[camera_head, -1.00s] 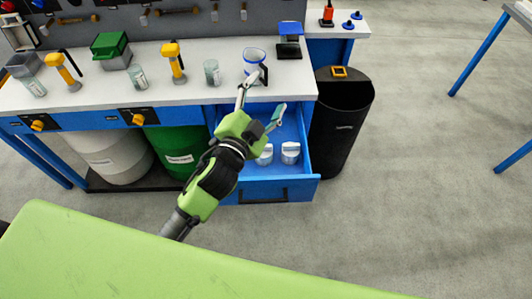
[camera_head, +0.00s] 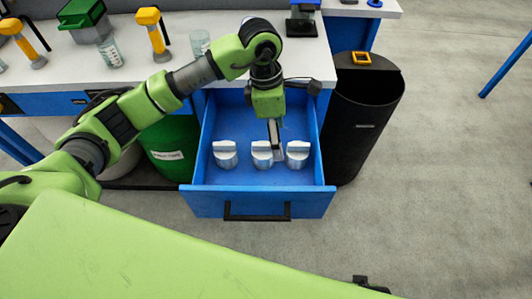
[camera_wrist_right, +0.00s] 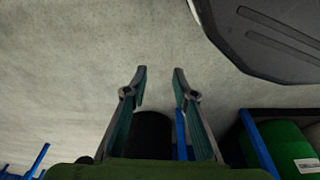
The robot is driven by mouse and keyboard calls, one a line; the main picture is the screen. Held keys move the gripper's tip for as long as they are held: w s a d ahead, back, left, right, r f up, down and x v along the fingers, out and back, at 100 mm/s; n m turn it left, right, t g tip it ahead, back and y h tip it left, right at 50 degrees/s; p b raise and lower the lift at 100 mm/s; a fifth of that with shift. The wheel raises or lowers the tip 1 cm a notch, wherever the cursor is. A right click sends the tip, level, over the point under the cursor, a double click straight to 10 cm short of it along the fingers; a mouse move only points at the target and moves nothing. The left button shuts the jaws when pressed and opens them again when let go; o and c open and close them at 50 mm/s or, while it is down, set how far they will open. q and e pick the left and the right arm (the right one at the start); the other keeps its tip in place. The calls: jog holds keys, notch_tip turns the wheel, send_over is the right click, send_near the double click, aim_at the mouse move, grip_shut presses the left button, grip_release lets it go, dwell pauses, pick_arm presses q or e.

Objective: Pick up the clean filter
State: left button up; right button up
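Three white-grey filters with raised grips stand in a row in the open blue drawer (camera_head: 237,180): a left one (camera_head: 225,155), a middle one (camera_head: 262,155) and a right one (camera_head: 297,155). I cannot tell which is clean. My left gripper (camera_head: 274,148) points down into the drawer, at the middle filter, and partly covers it. A finger shows side-on, so its opening and any contact are unclear. My right gripper (camera_wrist_right: 160,78) is open and empty in the right wrist view, away from the filters.
A black bin (camera_head: 362,115) stands close to the drawer's right side, with a yellow-framed opening on top. A green barrel (camera_head: 170,150) is under the bench at left. The white bench top (camera_head: 130,85) behind holds yellow-headed tools and glass beakers. Open floor lies at right.

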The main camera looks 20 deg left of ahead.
pick_arm(q)
jog(key=y, duration=0.2)
send_over(262, 146)
jog(key=shift+w+f, duration=0.1)
notch_tip(262, 146, down, 7)
jog(key=shift+f+b, duration=0.1)
jog(key=shift+b, duration=0.45)
jog(key=shift+w+f+b, duration=0.15)
jog(key=shift+f+b, duration=0.05)
jog(key=shift+f, duration=1.35)
jog(key=shift+w+f+b, duration=0.15)
jog(key=shift+f, duration=1.4)
pick_arm(e)
notch_tip(262, 146, up, 6)
jog(key=w, duration=0.2)
jog(key=shift+w+f, duration=0.15)
jog(key=shift+w, duration=0.2)
jog(key=shift+a, duration=0.1)
pick_arm(q)
jog(key=c, duration=1.2)
